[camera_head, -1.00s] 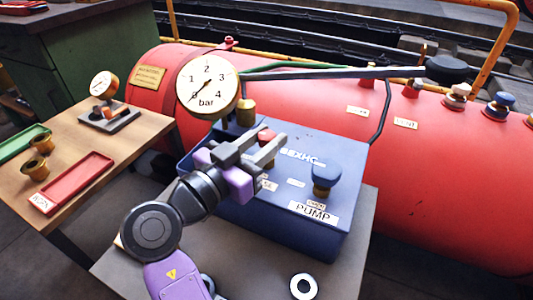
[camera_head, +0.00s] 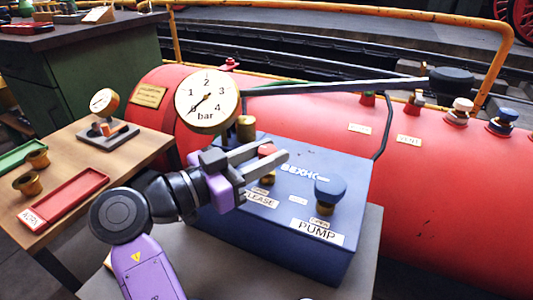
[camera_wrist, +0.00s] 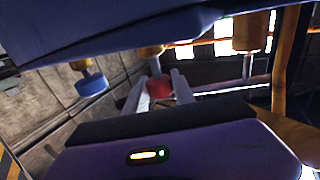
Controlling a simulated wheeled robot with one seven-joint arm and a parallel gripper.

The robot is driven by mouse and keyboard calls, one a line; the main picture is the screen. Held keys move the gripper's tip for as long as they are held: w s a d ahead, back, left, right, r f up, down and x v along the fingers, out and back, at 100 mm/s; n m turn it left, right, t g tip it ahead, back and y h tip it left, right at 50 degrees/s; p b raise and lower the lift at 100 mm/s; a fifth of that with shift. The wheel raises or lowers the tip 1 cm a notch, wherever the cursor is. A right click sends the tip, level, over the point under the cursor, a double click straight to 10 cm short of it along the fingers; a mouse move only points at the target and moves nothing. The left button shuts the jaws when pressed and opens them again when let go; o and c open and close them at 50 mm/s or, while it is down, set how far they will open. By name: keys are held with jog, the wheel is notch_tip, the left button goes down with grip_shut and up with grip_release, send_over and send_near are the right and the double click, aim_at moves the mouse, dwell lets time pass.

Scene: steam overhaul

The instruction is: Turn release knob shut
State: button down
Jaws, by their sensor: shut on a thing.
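The red release knob (camera_head: 267,151) stands on the top of the blue pump box (camera_head: 300,253), behind its partly covered "RELEASE" label (camera_head: 262,200). My gripper (camera_head: 277,150) reaches in from the left, with its two grey fingers on either side of the red knob. In the wrist view the red knob (camera_wrist: 159,88) sits between the fingertips, so the gripper is shut on it. The fingers hide part of the knob in the head view. The pressure gauge (camera_head: 207,97) has its needle near 0.
A blue pump knob (camera_head: 330,190) stands just right of the gripper on the same box. A grey bar (camera_head: 340,86) runs above and behind. The red boiler (camera_head: 450,185) lies behind the box. A wooden table (camera_head: 125,155) with trays stands left.

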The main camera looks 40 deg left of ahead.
jog(key=c, duration=1.1)
grip_release()
jog(key=shift+o, duration=0.2)
jog(key=shift+p+v, duration=1.15)
jog(key=shift+v, duration=2.75)
